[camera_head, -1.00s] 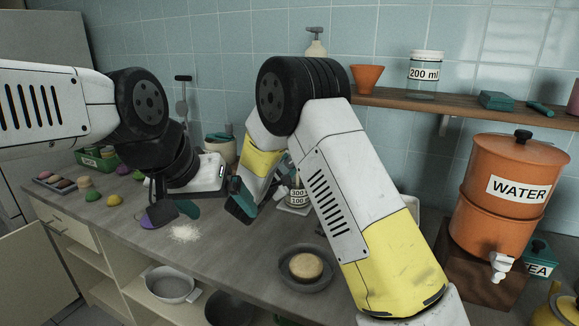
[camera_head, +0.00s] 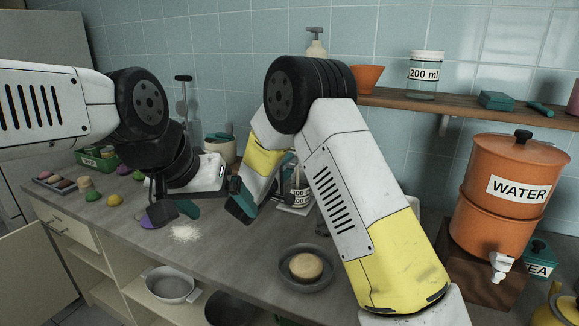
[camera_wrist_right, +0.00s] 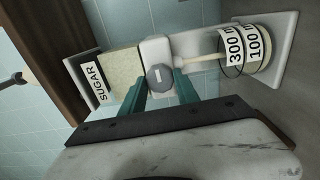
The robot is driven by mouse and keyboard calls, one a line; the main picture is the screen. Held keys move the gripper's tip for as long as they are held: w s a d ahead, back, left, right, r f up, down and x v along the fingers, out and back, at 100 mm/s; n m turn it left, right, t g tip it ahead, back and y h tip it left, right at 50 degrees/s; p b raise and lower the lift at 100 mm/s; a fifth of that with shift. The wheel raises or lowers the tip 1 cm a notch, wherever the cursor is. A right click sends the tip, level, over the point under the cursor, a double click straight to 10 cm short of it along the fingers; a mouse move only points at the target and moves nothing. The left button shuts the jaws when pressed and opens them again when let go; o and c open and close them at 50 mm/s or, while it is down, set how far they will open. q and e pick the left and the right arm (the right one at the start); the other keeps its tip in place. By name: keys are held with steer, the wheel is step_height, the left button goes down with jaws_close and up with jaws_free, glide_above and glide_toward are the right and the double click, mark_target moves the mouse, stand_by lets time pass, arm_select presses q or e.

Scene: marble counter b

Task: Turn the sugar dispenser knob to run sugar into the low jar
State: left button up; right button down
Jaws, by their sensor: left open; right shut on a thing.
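In the right wrist view, the sugar dispenser (camera_wrist_right: 125,72) has a clear body of pale sugar and a SUGAR label. Its round grey knob (camera_wrist_right: 159,73) sits between the teal fingers of my right gripper (camera_wrist_right: 160,83), which is shut on it. A pale band runs from the dispenser's outlet into the mouth of the low jar (camera_wrist_right: 234,63), which is clear with 300 and 100 labels. In the head view, the jar (camera_head: 299,193) is partly hidden by my right arm. My left gripper (camera_head: 174,212) is open and empty, low over the counter.
A white powder pile (camera_head: 185,232) lies on the counter before my left gripper. A grey bowl with a round tan item (camera_head: 305,266) sits near the front edge. An orange WATER dispenser (camera_head: 508,190) stands right. A wooden shelf (camera_head: 450,103) runs above.

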stand_by(0.3)
steer(key=c, duration=0.9)
jaws_free()
steer(key=v, duration=0.8)
